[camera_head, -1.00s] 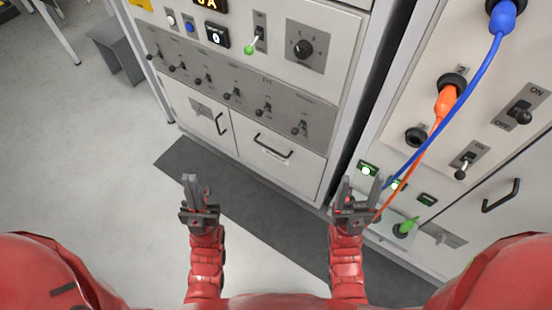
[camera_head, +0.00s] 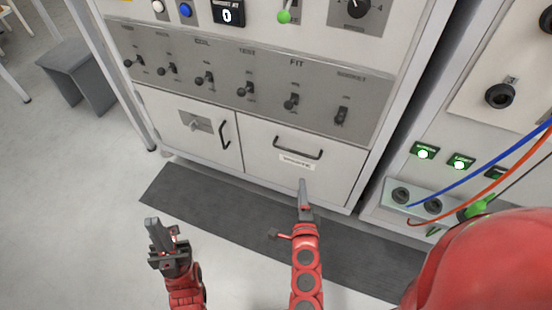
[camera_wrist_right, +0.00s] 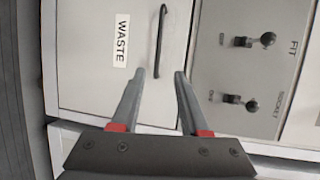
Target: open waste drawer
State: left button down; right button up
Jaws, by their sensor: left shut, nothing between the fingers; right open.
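The waste drawer (camera_head: 262,156) is the white front at the bottom of the cabinet. It is closed, with a black bar handle (camera_head: 298,148) above its label. In the right wrist view the drawer (camera_wrist_right: 95,85) shows the word WASTE on its label (camera_wrist_right: 122,40), and the handle (camera_wrist_right: 160,40) stands beyond the fingertips. My right gripper (camera_head: 303,185) is below and in front of the drawer in the head view. Its fingers are open and empty in the wrist view (camera_wrist_right: 160,75), apart from the handle. My left gripper (camera_head: 155,225) is shut and empty, low on the left.
A small door (camera_head: 190,123) with a black handle and a latch is left of the drawer. A switch panel (camera_head: 240,80) lies above. A second cabinet with blue and orange cables (camera_head: 490,165) stands at right. A dark floor mat (camera_head: 230,215) lies in front.

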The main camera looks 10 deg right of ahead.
aim_at(295, 152)
jog(key=x, duration=1.1)
jog(key=a+b+x, duration=0.1)
jog(key=x, duration=0.5)
jog(key=shift+w+d+f, duration=0.1)
jog(key=shift+w+f, duration=0.1)
jog(key=shift+w, duration=0.1)
grip_shut()
dwell(0.7)
